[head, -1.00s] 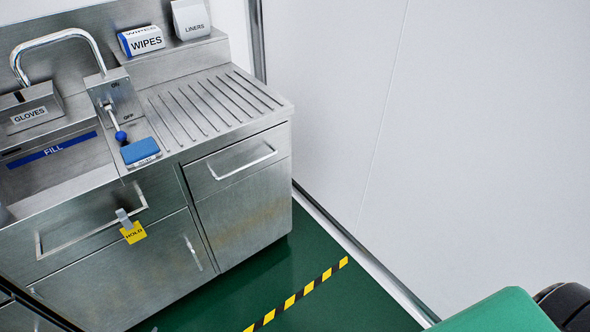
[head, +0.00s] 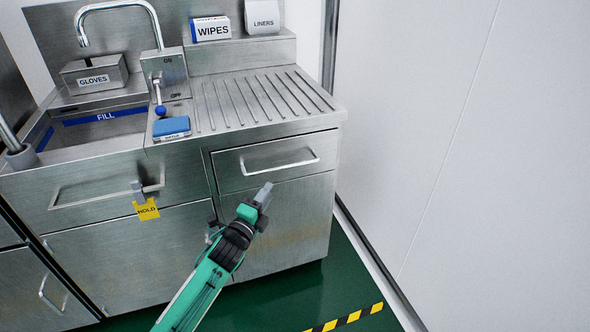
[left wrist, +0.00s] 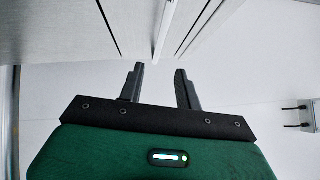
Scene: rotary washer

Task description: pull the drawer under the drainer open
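The ribbed metal drainer (head: 262,98) is at the right of the sink unit. The drawer under it (head: 232,172) is closed, its steel front level with the cabinet. Its bar handle (head: 281,168) runs across the front. My left gripper (head: 264,192) is just below and in front of this handle, apparently short of touching it. In the left wrist view my left gripper (left wrist: 160,72) has its fingers apart with nothing between them. A pale bar, which looks like the handle (left wrist: 165,30), lies beyond the fingertips, lined up with the gap. My right gripper is out of view.
The left drawer (head: 100,190) carries a yellow HOLD tag (head: 147,209) on its handle. A blue sponge (head: 171,127) lies beside the drainer below a blue-knobbed lever (head: 160,110). A white wall (head: 440,130) stands close on the right.

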